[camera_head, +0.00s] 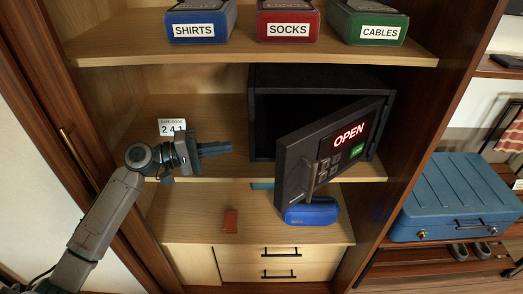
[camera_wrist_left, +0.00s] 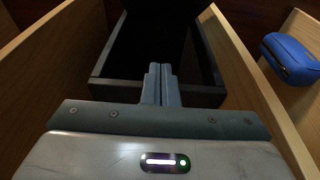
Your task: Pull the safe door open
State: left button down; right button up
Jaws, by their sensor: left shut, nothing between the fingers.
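The dark safe (camera_head: 262,120) stands on the middle shelf of the wardrobe. Its door (camera_head: 296,170) is swung out toward the front, with a red OPEN display, a keypad and an upright handle (camera_head: 311,180). The dark inside of the safe shows to the left of the door. My left gripper (camera_head: 230,149) is shut and empty, left of the safe opening and apart from the door. In the left wrist view my left gripper (camera_wrist_left: 158,72) shows shut fingers pointing at the safe's open front (camera_wrist_left: 215,92). My right gripper is not in view.
A safe code card (camera_head: 171,127) stands behind my left arm. Blue, red and green boxes (camera_head: 287,28) line the upper shelf. A blue case (camera_head: 311,212) and a small brown item (camera_head: 230,220) lie below the door. A blue suitcase (camera_head: 455,195) is at right.

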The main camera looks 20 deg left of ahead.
pick_arm(q)
jog(key=w+d+p, duration=0.1)
jog(key=d+p, duration=0.5)
jog(key=d, duration=0.4)
jog(key=shift+d, duration=0.2)
jog(key=shift+w, duration=0.15)
